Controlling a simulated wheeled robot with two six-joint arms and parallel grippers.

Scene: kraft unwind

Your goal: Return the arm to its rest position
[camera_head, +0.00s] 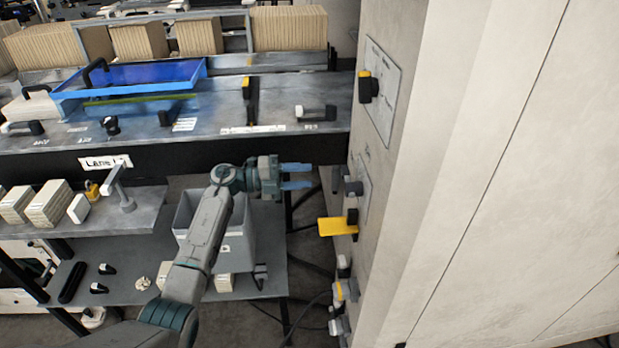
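My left gripper (296,176) is at the end of my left arm (205,235), which reaches up from the bottom left. Its two blue fingers point right, with a gap between them, and nothing shows in the gap. The fingertips are a little left of a dark and grey knob (353,188) on the cabinet's side and look apart from it, though the depth is hard to judge. My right gripper is not in the picture.
A pale cabinet (500,150) fills the right side. A yellow handle (338,226) sticks out from its side below the gripper. A grey bin (240,245) stands on a low shelf behind my arm. A workbench (230,110) with a blue clear cover (130,75) lies beyond.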

